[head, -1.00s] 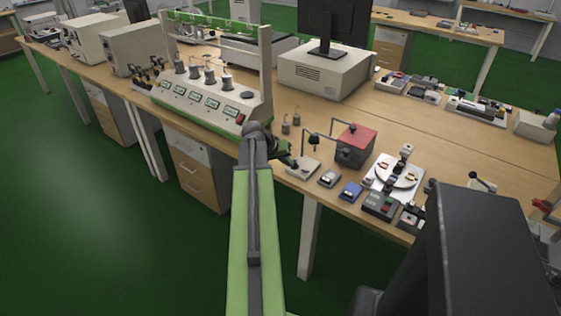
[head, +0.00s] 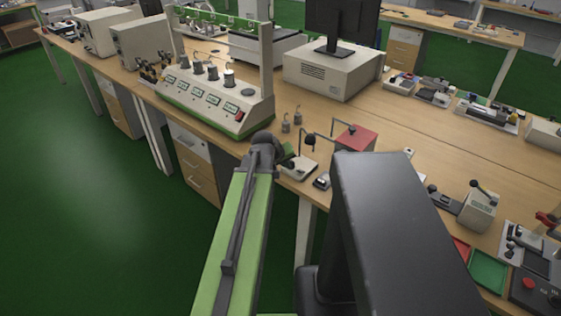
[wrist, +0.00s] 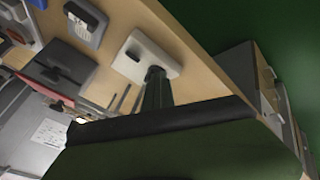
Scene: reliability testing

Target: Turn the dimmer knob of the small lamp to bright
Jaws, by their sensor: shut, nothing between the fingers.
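The small lamp has a white base (head: 301,170) at the bench's front edge and a dark shade (head: 308,143) on a thin bent stem. In the wrist view, its white base (wrist: 143,45) lies just beyond my fingertips. My gripper (head: 288,158) is at the left side of the lamp base. In the wrist view, my gripper (wrist: 156,74) is shut and empty, its dark fingertips overlapping the base's edge. I cannot tell whether they touch it. The dimmer knob is not clearly seen; my fingers may cover it.
A red-topped box (head: 356,138) stands right of the lamp. Two small metal weights (head: 298,117) stand behind it. A white multi-display unit (head: 215,100) is to the left. A small grey device (head: 321,181) sits close right of the base. The green floor is open in front.

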